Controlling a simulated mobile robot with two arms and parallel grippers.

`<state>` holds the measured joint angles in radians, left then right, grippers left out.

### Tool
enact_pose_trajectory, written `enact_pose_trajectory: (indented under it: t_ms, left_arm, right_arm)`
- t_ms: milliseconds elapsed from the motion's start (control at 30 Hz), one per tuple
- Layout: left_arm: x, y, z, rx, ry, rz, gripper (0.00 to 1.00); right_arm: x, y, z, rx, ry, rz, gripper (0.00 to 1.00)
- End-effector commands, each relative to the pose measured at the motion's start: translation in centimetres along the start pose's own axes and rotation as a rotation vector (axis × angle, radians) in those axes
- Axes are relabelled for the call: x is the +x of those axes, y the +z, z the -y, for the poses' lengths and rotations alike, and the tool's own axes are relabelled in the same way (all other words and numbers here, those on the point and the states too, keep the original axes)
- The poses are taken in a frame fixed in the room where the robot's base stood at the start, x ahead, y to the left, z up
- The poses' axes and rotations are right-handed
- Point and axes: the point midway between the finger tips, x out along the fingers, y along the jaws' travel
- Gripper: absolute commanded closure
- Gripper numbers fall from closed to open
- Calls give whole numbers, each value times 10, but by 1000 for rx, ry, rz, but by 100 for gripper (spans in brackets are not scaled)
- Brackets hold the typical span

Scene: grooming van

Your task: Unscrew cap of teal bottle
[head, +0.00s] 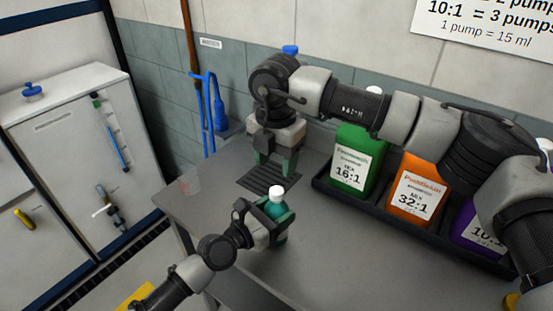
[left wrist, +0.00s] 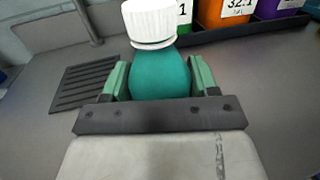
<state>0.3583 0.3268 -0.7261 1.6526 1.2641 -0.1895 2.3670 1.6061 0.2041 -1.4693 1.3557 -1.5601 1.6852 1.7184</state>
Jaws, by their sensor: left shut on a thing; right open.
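The teal bottle (head: 278,210) stands upright at the table's near side in the head view, with a white ribbed cap (head: 277,191) on top. In the left wrist view the teal bottle (left wrist: 160,76) fills the middle, with its white cap (left wrist: 150,22) above. My left gripper (head: 274,221) is shut on the bottle's body, a finger on each side, below the cap. My right gripper (head: 276,166) points down, open and empty, above and behind the bottle, apart from the cap. The bottle's lower part is partly hidden by my left gripper.
A dark tray (head: 328,187) on the right holds a green jug (head: 352,150), an orange jug (head: 415,190) and a purple jug (head: 470,228). A black slatted grate (head: 262,184) lies behind the bottle. The grey table (head: 335,250) is clear at the front right.

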Motion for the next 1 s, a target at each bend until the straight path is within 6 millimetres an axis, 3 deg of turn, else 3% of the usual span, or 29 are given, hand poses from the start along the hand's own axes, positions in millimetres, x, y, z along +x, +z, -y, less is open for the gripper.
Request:
enact_pose_trajectory:
  t_ms: [200,433,667,1000]
  left_arm:
    - [0,0,0,0,0,-1,100]
    - [0,-1,0,0,0,-1,100]
    - [0,-1,0,0,0,-1,100]
    - [0,-1,0,-1,0,-1,100]
  right_arm:
    - [1,0,0,430,-2,-2,47]
    - [0,1,0,746,0,-1,47]
    - [7,1,0,850,-3,-1,47]
    - [56,1,1,851,-3,-1,47]
